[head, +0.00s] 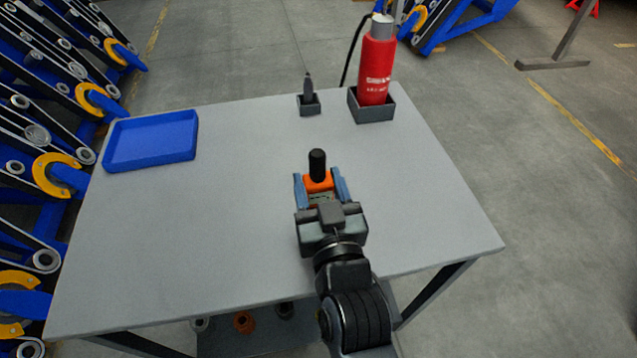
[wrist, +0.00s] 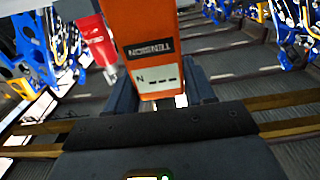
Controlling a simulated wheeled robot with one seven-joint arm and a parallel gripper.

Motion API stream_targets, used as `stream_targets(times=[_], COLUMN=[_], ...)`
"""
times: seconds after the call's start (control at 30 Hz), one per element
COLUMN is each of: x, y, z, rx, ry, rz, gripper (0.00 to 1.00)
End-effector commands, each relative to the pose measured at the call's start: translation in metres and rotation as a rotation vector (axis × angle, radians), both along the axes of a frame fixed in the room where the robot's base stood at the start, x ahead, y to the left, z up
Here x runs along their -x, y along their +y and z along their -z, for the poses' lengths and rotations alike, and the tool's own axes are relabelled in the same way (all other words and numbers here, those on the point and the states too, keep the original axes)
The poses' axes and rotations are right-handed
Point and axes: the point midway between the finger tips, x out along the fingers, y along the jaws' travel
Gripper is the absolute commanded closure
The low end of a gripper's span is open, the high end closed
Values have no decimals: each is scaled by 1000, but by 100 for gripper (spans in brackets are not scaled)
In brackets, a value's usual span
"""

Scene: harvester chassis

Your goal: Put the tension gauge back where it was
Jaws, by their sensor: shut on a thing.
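The tension gauge (head: 318,184) is an orange block with a black cylindrical end, seen above the table in the head view. In the wrist view the orange gauge (wrist: 150,40) shows a dark label reading TENSION and a pale display with an N and dashes. My gripper (head: 320,188) is shut on the gauge, with a blue-grey finger on either side of it. The gripper is over the middle of the grey table (head: 220,240); I cannot tell its exact height.
A blue tray (head: 152,160) lies empty at the table's left. A small dark holder (head: 309,106) with a pen-like tool stands at the back edge. A red bottle (head: 377,65) stands in a dark square holder (head: 372,113) at back right. Blue harvester assemblies (head: 40,130) flank the left side.

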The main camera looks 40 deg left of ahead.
Motion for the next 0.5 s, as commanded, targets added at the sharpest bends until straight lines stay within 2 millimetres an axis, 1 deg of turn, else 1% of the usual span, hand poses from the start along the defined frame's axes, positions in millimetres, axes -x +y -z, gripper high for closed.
stream_targets(times=[0.2, 0.3, 0.33, 0.5], x=[0, 1, 1, 1], y=[0, 1, 0, 0], z=[7, 8, 10, 12], rx=[1, 3, 6, 9], ry=[1, 3, 5, 6], rz=[-1, -1, -2, -2], gripper=[100, 100, 44, 28])
